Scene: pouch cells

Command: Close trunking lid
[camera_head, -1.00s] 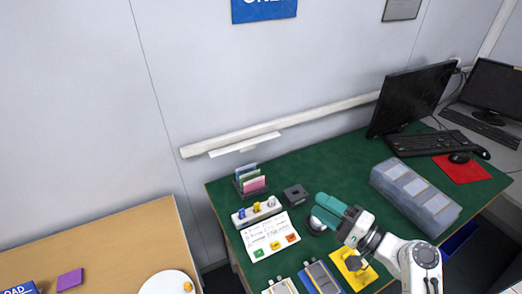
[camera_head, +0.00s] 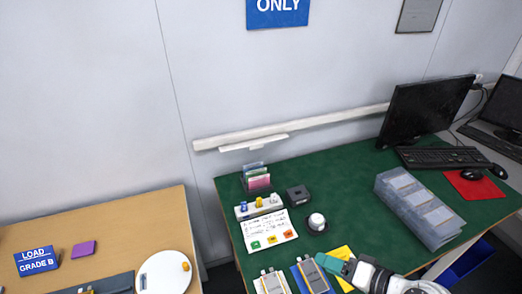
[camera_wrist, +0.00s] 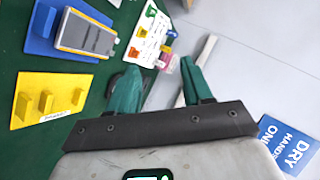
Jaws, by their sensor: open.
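The white trunking (camera_head: 320,124) runs along the grey wall above the green table. Its lid (camera_head: 255,143), a short white strip, stands out along the lower edge near the trunking's left end. I cannot tell from here how it is attached. My gripper (camera_head: 333,263), with teal fingers, is at the table's front, well below and apart from the lid. In the wrist view my gripper (camera_wrist: 158,85) is open with nothing held between the fingers. The pale trunking shows beyond the right finger, partly hidden by it.
Below the lid stand a card rack (camera_head: 257,180), a dark box (camera_head: 298,195), a white dome (camera_head: 317,222) and a label sheet (camera_head: 268,229). A monitor (camera_head: 425,108) and clear cell trays (camera_head: 418,207) stand right. A yellow fixture (camera_wrist: 55,97) lies near my gripper.

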